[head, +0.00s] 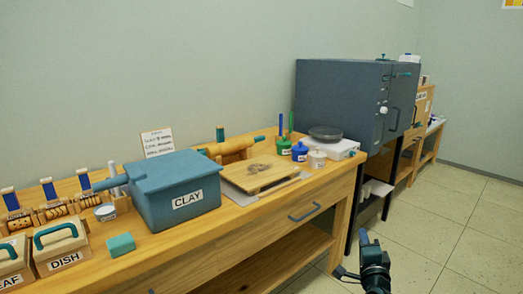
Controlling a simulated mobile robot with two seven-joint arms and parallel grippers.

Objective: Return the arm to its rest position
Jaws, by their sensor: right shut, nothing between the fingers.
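My right gripper (373,256) shows at the bottom edge, right of centre, as a dark shape with teal parts. It is shut and empty. It stands over the tiled floor in front of the workbench (255,207), apart from the bench and everything on it. My left gripper is out of view.
The bench holds a blue CLAY bin (175,190), a wooden board (262,176), small jars (300,151), a teal block (121,244) and a DISH box (62,249). A grey kiln-like cabinet (340,98) stands beyond the bench. The floor (455,235) at right is clear.

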